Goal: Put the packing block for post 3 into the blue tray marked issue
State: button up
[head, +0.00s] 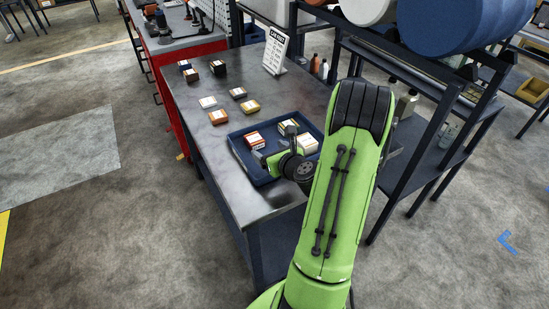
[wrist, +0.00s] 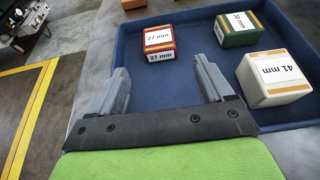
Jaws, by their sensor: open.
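The blue tray (head: 240,161) sits on the near end of the bench and also shows in the wrist view (wrist: 192,84). It holds an orange-red block marked 27 mm (wrist: 158,43), a green block whose mark looks like 30 mm (wrist: 237,28), and a cream block marked 41 mm (wrist: 272,78). My gripper (wrist: 162,66) is open and empty over the tray's near side, with the 27 mm block beyond its fingertips. No post number is readable on any block. My arm hides part of the tray in the head view.
Several other blocks stand on the bench, including a white one (head: 207,102), an orange one (head: 218,117) and a yellow one (head: 250,107). A printed card (head: 275,51), too small to read, stands at the back. A dark rack (head: 420,150) with large rolls is close on the right.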

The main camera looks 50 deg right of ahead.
jog(key=v, duration=0.3)
jog(key=shift+s, duration=0.1)
jog(key=shift+s+a+r, duration=0.2)
jog(key=shift+a+r, duration=0.05)
jog(key=a+n+y, duration=0.1)
jog(key=a+n, duration=0.1)
jog(key=w+a+r+n+y, duration=0.1)
jog(key=a+n, duration=0.1)
jog(key=w+a+r+n+y, duration=0.1)
jog(key=a+n, duration=0.1)
jog(key=n, duration=0.1)
jog(key=shift+w+a+r, duration=0.1)
jog(key=shift+w+a, duration=0.15)
jog(key=shift+a, duration=0.15)
jog(key=a+r+n+g+y, duration=0.2)
jog(key=a+n+g+y, duration=0.15)
jog(key=a+n, duration=0.9)
jog(key=s+a+r+n+g+h, duration=0.1)
jog(key=s+a+r+n+g, duration=0.1)
jog(key=s+n, duration=0.7)
jog(key=s+a+r+n+g+h, duration=0.1)
jog(key=s+a+r+n+g, duration=0.1)
jog(key=s+a+r+n, duration=0.3)
jog(key=s+n, duration=0.4)
jog(key=n, duration=0.1)
jog(key=shift+n+h, duration=0.35)
